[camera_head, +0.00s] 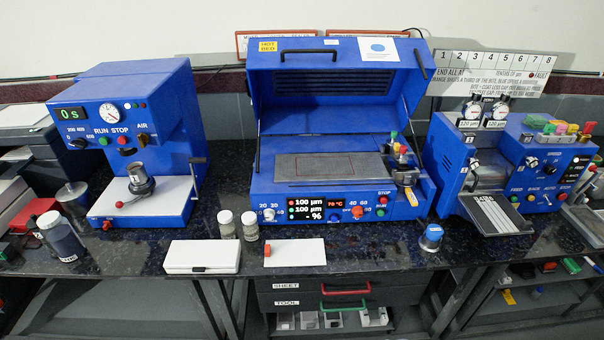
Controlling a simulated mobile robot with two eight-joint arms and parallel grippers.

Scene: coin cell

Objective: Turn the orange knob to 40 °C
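The orange knob (357,212) is on the front panel of the blue hot-bed machine (262,190) in the middle of the bench. Small white scale numbers stand around it; I read 40 and 60 above it. Its pointer is too small to read. A dark display (333,203) to its left shows red digits that look like 70 °C. Nothing touches the knob. Neither of my grippers shows in the head view.
A white knob (269,214) is at the panel's left end. A blue-topped can (431,237) stands at right. Blue machines (140,130) flank both sides. The machine's lid (335,80) is raised.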

